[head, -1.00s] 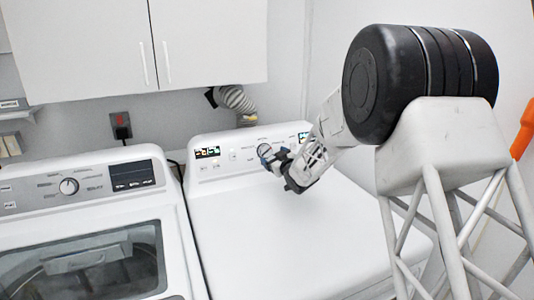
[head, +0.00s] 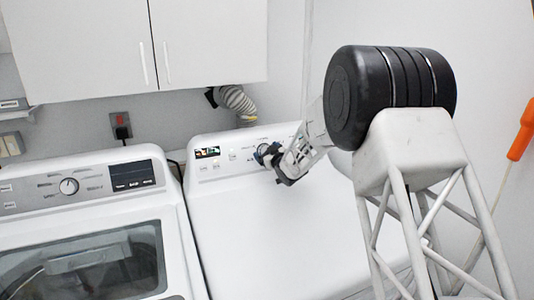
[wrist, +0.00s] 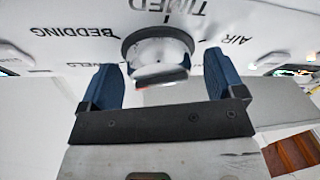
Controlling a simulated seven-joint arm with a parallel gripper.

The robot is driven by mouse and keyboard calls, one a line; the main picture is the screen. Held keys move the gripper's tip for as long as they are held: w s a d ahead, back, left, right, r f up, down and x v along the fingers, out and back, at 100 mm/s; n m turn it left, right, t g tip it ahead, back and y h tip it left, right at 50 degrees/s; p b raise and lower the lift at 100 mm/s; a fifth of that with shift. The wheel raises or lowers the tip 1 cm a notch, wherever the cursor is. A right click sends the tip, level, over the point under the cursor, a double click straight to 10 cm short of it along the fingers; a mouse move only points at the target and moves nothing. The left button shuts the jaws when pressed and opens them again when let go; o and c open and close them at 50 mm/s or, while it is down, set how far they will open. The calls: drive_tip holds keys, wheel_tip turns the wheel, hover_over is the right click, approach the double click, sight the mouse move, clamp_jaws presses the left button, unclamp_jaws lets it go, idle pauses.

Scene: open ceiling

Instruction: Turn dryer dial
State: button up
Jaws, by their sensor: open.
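The dryer (head: 250,225) is the white machine right of the washer, with a sloped control panel at its back. Its dial (wrist: 158,50) is round and silvery with a raised grip, ringed by labels such as TIMED, AIR and BEDDING in the wrist view. My gripper (wrist: 160,68) is open, with one blue finger on each side of the dial. Gaps show between the fingers and the dial, so it does not grip it. In the head view my gripper (head: 268,158) is at the panel and hides much of the dial.
A washer (head: 90,215) with its own knob (head: 69,186) and glass lid stands to the left. White cabinets (head: 150,45) hang above. A flexible duct (head: 237,100) rises behind the dryer. The dryer's top is clear.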

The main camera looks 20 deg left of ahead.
drive_tip(key=c, duration=0.9)
drive_tip(key=shift+m+t, duration=0.3)
drive_tip(key=shift+m, duration=0.1)
drive_tip(key=m+t+h, duration=0.1)
drive_tip(key=m, duration=0.2)
drive_tip(key=m+t+h, duration=0.1)
drive_tip(key=m, duration=0.2)
drive_tip(key=shift+s+m, duration=0.1)
drive_tip(key=shift+m, duration=0.2)
drive_tip(key=m+h, duration=0.1)
drive_tip(key=m, duration=0.2)
drive_tip(key=m+t+h, duration=0.1)
drive_tip(key=m+h, duration=0.1)
drive_tip(key=m, duration=0.2)
drive_tip(key=shift+m, duration=0.4)
drive_tip(key=o, duration=0.9)
